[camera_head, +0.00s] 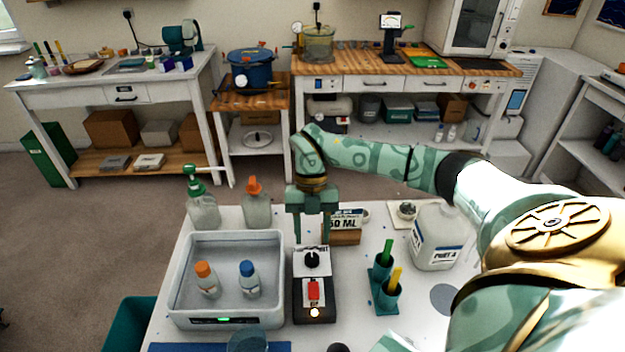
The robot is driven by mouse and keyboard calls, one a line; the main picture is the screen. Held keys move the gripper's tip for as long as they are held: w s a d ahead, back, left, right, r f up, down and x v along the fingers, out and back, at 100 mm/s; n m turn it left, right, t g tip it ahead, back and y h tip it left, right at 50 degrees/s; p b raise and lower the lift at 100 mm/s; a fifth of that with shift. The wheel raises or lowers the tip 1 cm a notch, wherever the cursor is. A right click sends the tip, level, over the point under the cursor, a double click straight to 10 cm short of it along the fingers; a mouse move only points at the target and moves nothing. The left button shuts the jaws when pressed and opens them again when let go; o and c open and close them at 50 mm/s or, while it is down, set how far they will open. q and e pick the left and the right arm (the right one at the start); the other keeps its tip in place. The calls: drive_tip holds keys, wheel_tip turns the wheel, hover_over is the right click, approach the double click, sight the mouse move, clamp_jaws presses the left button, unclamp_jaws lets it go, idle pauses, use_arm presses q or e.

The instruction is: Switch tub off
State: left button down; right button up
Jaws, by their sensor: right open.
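The white tub (181,297) stands on the near table. It holds a bottle with an orange cap (207,281) and a bottle with a blue cap (249,280). A small green light (224,320) glows on its front. My right gripper (312,238) is open, pointing down over the far end of the control box, fingers apart. Contact with the box cannot be told. My left gripper is not in view.
A pump bottle (203,207) and an orange-capped bottle (257,207) stand behind the tub. A 50 ML sign (347,222) is behind the box. Teal cups (387,298) with green and yellow sticks and a white jug (437,240) stand to the right.

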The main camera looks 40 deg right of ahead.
sight(313, 284)
drive_tip(key=b+x, duration=0.1)
drive_tip(key=x, duration=1)
drive_tip(key=shift+s+a+f, duration=0.1)
drive_tip(key=shift+a+f, duration=0.05)
drive_tip(key=shift+f, duration=0.15)
